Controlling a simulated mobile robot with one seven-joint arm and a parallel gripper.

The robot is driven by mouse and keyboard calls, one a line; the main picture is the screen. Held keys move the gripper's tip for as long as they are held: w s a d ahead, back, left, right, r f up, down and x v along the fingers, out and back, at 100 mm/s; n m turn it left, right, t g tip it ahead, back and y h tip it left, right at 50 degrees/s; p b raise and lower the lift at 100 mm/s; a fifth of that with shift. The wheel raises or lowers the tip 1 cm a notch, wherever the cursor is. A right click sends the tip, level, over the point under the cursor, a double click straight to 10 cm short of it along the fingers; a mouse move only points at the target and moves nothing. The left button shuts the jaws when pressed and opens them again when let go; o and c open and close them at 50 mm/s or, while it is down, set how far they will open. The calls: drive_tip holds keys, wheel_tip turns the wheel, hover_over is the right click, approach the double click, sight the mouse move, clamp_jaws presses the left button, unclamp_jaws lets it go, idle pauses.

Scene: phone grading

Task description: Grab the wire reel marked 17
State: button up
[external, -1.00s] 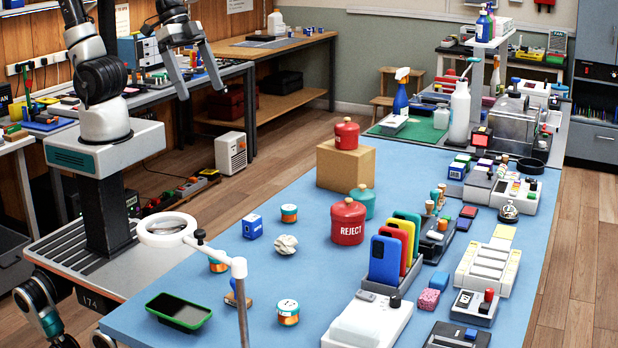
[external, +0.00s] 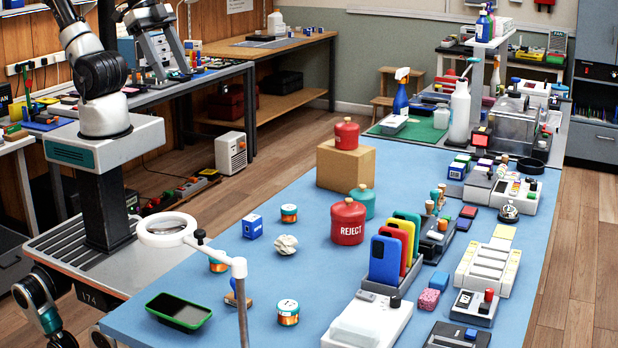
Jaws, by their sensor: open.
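Three small copper-coloured wire reels with pale tops stand on the blue table mat. One reel (external: 289,213) is near the blue box, one (external: 288,312) is near the front, and one (external: 217,263) is partly hidden behind the magnifier lamp. The numbers on them are too small to read, so I cannot tell which is 17. My gripper (external: 172,77) is open and empty, high at the upper left, far from all three reels, with its fingers pointing down.
A ring magnifier (external: 167,230) on a stand rises near the left reel.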

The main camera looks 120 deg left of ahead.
drive_tip(key=n+g+h+b, duration=0.25)
drive_tip(key=n+b, duration=1.25)
drive_tip(key=n, duration=1.3)
hover_over(289, 305)
drive_tip(key=s, duration=0.2)
drive_tip(key=f, duration=3.6)
drive_tip(key=shift+s+a+f, duration=0.15)
drive_tip(key=shift+a+f, duration=0.05)
drive_tip(key=shift+a, duration=0.2)
drive_tip(key=shift+t, duration=0.25)
drive_tip(key=shift+w+b+x, duration=0.15)
drive_tip(key=shift+b+x, duration=0.15)
drive_tip(key=shift+x, duration=1.15)
drive_tip(key=shift+w+b+x, duration=0.15)
drive_tip(key=shift+b+x, duration=0.1)
drive_tip(key=shift+x, duration=1.2)
drive_tip(key=shift+a, duration=0.15)
drive_tip(key=shift+c, duration=0.5)
drive_tip(key=c, duration=1)
